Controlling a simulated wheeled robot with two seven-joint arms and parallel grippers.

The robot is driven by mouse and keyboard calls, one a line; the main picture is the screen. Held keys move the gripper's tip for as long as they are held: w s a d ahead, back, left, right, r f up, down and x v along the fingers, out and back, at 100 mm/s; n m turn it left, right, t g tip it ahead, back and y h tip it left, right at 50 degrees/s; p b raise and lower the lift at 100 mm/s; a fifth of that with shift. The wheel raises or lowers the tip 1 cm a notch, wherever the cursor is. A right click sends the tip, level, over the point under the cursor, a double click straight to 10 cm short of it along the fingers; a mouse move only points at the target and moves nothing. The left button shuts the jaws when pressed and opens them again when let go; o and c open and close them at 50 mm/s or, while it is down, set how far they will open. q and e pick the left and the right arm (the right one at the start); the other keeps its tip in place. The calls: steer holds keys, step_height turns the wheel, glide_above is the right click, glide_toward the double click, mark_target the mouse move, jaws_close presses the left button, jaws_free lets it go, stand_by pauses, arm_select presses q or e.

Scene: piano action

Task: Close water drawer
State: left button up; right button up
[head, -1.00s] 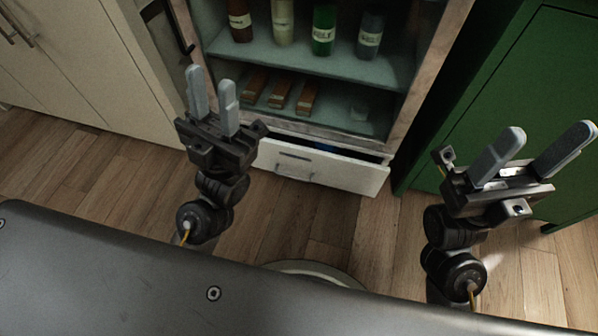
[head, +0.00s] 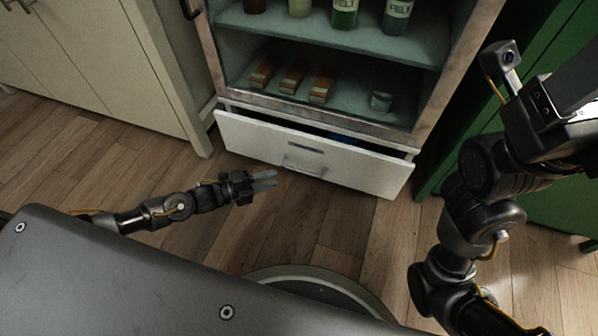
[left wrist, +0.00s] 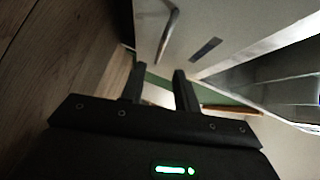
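The white drawer (head: 350,170) at the bottom of the open-front cabinet stands partly open, with a dark gap along its top and something blue (head: 343,137) just showing inside. Its front has a metal handle (head: 304,165) and a dark label plate. My left gripper (head: 275,180) is low in front of the drawer, just left of and below the handle, apparently not touching it. In the left wrist view the two fingers (left wrist: 160,75) are apart with nothing between them, and the drawer front (left wrist: 205,25) with its handle (left wrist: 168,35) lies just beyond. My right gripper (head: 575,110) is cut off at the right edge; its fingertips are hidden.
Shelves above the drawer (head: 340,110) hold several bottles, orange-brown bars and a small glass. A cream cabinet (head: 110,60) stands left, a green cabinet (head: 540,200) right. Wood floor (head: 300,230) is open before the drawer. My grey body edge fills the lower left.

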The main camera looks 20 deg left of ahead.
mark_target(299, 171)
arm_select(q)
steer(key=b+x, duration=0.4)
steer(key=x, duration=0.6)
steer(key=shift+w+d+b, duration=0.15)
steer(key=shift+d+b, duration=0.1)
steer(key=shift+b, duration=0.1)
jaws_close()
